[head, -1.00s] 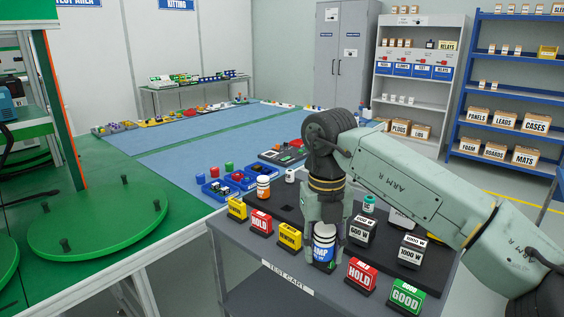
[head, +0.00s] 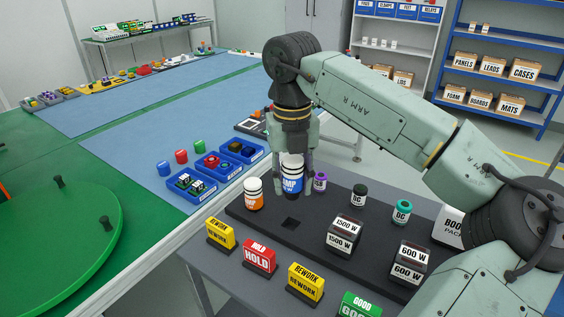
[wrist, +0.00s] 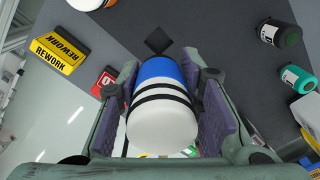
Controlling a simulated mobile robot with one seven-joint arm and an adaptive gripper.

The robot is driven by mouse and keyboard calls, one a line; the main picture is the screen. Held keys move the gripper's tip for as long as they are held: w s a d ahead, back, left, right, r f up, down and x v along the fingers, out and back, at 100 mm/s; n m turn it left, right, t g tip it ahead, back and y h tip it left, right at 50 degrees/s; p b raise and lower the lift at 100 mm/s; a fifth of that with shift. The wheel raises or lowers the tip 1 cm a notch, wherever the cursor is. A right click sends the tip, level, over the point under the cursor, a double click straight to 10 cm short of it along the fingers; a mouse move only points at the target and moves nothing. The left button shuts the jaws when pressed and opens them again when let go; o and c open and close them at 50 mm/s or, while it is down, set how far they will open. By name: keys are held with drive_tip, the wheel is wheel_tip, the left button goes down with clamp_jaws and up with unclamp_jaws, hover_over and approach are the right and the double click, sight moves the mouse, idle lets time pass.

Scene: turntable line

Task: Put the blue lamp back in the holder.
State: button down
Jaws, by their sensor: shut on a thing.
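The blue lamp (head: 291,178) has a white top with dark bands and a blue lower part with white lettering. My gripper (head: 291,190) is shut on it and holds it upright, pointing down over the cart. In the wrist view, the lamp (wrist: 160,105) lies between the two finger pads. The black holder board (head: 268,224) on the cart has an empty square hole (head: 291,223). In the head view, the hole shows just below and in front of the lamp. In the wrist view, the hole (wrist: 158,40) shows just beyond the lamp's blue end. The lamp looks clear of the board.
An orange lamp (head: 254,196) stands left of the held lamp, and a purple one (head: 320,183) close on its right. Dark (head: 359,196) and teal (head: 403,212) lamps stand farther right. Wattage blocks (head: 343,236) sit on the board.

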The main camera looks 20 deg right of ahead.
drive_tip(key=shift+w, duration=0.15)
drive_tip(key=shift+s+f+b, duration=0.2)
drive_tip(key=shift+f+b, duration=0.25)
drive_tip(key=shift+f, duration=0.1)
drive_tip(key=b, duration=0.3)
hover_over(291, 214)
drive_tip(key=s+a, duration=0.1)
drive_tip(key=s, duration=0.2)
wheel_tip(291, 214, down, 5)
drive_tip(key=shift+w, duration=0.1)
drive_tip(key=shift+f+b, duration=0.7)
drive_tip(key=shift+f, duration=0.05)
drive_tip(key=shift+w+f+b, duration=0.1)
drive_tip(key=shift+f+b, duration=0.95)
drive_tip(key=c, duration=1)
unclamp_jaws()
drive_tip(key=shift+c, duration=0.2)
drive_tip(key=shift+r, duration=0.1)
wheel_tip(291, 214, up, 12)
drive_tip(key=shift+a+f, duration=0.1)
drive_tip(key=shift+a, duration=0.05)
